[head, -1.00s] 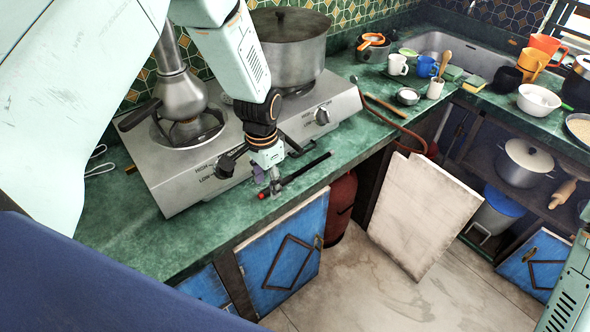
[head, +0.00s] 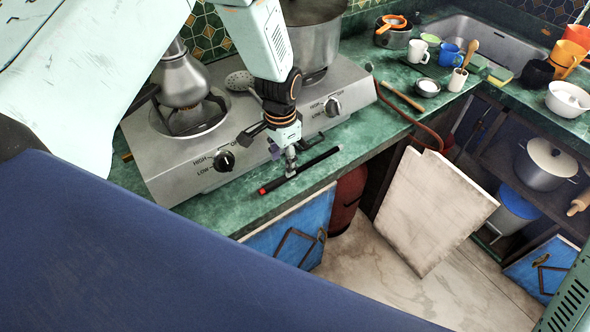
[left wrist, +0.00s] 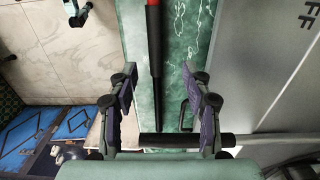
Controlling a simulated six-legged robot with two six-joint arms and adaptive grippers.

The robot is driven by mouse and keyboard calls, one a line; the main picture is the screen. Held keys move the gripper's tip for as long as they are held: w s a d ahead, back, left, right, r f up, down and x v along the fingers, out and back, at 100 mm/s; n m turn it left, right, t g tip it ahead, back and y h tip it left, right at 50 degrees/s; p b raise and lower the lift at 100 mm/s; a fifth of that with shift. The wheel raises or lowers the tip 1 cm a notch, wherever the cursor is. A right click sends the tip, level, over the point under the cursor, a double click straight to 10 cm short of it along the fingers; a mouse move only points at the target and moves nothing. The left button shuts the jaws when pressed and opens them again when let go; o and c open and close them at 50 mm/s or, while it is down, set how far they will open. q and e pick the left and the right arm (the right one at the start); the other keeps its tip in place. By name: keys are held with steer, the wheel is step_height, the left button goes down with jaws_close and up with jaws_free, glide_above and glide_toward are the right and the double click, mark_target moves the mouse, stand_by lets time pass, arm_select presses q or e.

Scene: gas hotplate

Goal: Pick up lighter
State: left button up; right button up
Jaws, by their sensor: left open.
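The lighter (head: 303,175), a thin black stick with a red end, lies flat on the green counter in front of the hotplate. In the left wrist view the lighter (left wrist: 156,65) runs lengthwise between the two fingers, its red part at the top edge. My left gripper (head: 289,157) is over the lighter, pointing down. In the left wrist view this gripper (left wrist: 163,105) is open and empty, with a finger apart from the lighter on each side.
The steel hotplate (head: 190,172) stands just behind the lighter, with a kettle-like pot (head: 184,80) and a large pot (head: 315,45) on it. Cups (head: 417,50) and a wooden stick (head: 402,96) lie farther right. The counter's front edge is close to the lighter.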

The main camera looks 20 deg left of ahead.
mark_target(305, 167)
arm_select(q)
steer(key=f, duration=0.3)
steer(key=d+f, duration=0.1)
steer(key=shift+w+f, duration=0.2)
steer(key=shift+w, duration=0.05)
steer(key=shift+a+f, duration=0.1)
steer(key=shift+f, duration=0.25)
steer(key=shift+s+r, duration=0.1)
steer(key=shift+r, duration=0.05)
steer(key=shift+c, duration=0.9)
steer(key=shift+w, duration=0.2)
steer(key=c, duration=0.6)
steer(key=shift+s, duration=0.2)
jaws_close()
